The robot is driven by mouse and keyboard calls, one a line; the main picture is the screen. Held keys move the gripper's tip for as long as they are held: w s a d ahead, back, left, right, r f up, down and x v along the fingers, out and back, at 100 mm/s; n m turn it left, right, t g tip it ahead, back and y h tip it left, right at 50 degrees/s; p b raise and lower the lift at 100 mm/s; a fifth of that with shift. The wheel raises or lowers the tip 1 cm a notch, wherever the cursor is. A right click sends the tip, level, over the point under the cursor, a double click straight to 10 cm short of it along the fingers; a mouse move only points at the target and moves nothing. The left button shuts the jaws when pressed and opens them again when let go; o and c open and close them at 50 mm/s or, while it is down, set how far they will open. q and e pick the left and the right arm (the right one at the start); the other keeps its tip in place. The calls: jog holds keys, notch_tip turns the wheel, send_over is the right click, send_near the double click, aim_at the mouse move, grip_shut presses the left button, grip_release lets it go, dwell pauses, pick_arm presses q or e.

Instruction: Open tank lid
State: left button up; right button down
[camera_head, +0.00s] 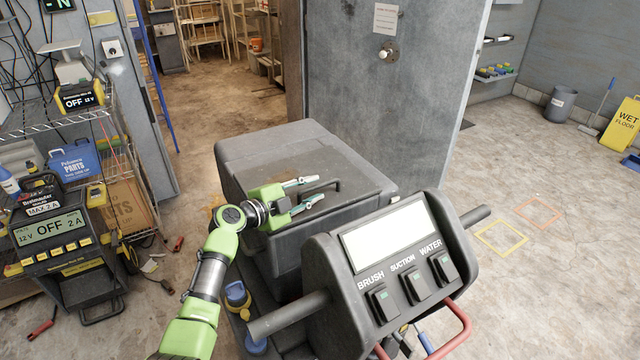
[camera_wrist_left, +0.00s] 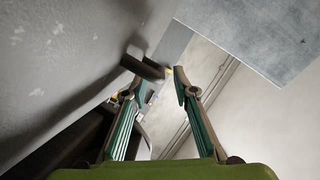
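The tank lid (camera_head: 275,150) is the dark grey, scuffed top of the floor-cleaning machine and lies closed. A dark handle (camera_head: 336,186) stands at its right front part. My left gripper (camera_head: 320,188) is above the lid's front part, with its fingers pointing right at the handle. Its two fingers are apart. In the left wrist view, the open fingertips (camera_wrist_left: 158,76) have a dark bar (camera_wrist_left: 145,66), likely the handle, just ahead near the left finger. I cannot tell whether they touch. My right gripper is not in view.
The machine's control panel (camera_head: 390,235) with BRUSH, SUCTION and WATER switches stands in front of the lid. A grey door (camera_head: 390,90) is behind it. Shelves with chargers (camera_head: 55,230) are at the left. Floor at the right is mostly clear, with a yellow wet-floor sign (camera_head: 622,125) farther back.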

aim_at(316, 188)
pick_arm(q)
jog(key=shift+x, duration=1.8)
grip_shut()
